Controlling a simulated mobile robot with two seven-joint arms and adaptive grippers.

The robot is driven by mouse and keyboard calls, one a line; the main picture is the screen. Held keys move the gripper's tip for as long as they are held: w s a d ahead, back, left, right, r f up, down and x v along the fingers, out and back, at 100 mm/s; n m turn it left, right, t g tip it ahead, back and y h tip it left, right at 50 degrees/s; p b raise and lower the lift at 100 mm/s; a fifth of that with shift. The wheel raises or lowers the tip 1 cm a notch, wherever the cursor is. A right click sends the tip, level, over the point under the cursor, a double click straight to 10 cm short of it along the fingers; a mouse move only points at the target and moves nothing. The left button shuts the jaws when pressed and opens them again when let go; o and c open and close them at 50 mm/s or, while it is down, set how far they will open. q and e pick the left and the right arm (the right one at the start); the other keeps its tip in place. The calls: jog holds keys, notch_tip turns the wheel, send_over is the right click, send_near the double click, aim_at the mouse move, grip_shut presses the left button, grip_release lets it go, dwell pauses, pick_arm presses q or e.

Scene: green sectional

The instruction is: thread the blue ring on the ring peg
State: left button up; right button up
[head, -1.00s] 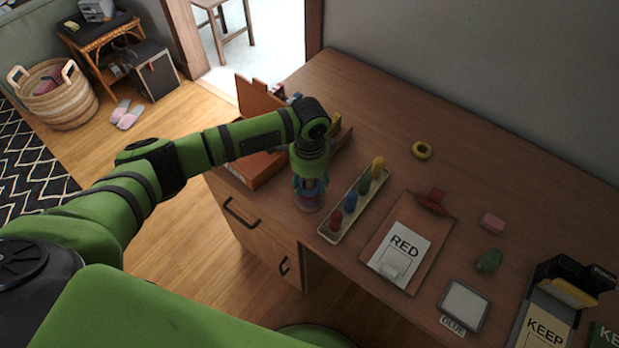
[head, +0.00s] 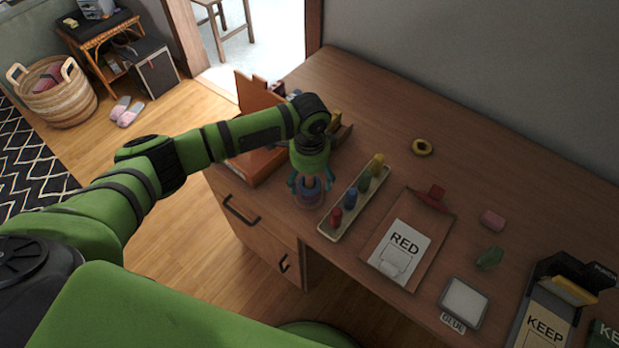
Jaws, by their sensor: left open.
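My left gripper (head: 310,184) points down near the desk's left front edge, its teal fingers spread apart. Between and just below the fingers is the ring peg (head: 309,203), partly hidden by the gripper. A blue ring (head: 309,188) appears to sit around the peg, between the open fingers and not gripped; a reddish-purple band shows lower down. I cannot tell exactly how far down the blue ring lies. A yellow ring (head: 422,148) lies flat on the desk further back. My right gripper is not in view.
Right of the peg stands a tray (head: 329,232) of coloured pegs, then a clipboard (head: 422,258) marked RED. An open wooden box (head: 258,165) is behind and left of the gripper. Erasers, a small pad and a KEEP box are at the right. The back middle is clear.

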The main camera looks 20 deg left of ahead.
pick_arm(q)
notch_tip(320, 180, up, 11)
jog(key=shift+r, duration=0.15)
dwell(0.6)
jog(key=s+d+f+n+t+h, duration=0.2)
jog(key=s+d+f+n+h, duration=0.15)
jog(key=s+d+f, duration=0.6)
jog(key=s+a+f+n+t+y, duration=0.1)
jog(key=s+a+n+t+y, duration=0.15)
jog(key=s+a+n, duration=0.9)
jog(key=s+a+f+m+g, duration=0.1)
jog(key=s+a+f+m, duration=0.1)
jog(key=f, duration=1)
jog(key=s+a+f+m+g, duration=0.1)
jog(key=s+f+m, duration=0.1)
jog(key=f, duration=0.9)
jog(key=s+a+f+g+y, duration=0.1)
jog(key=s+a+f, duration=0.2)
jog(key=s+f, duration=1.1)
jog(key=shift+s+f, duration=0.15)
jog(key=shift+s, duration=0.8)
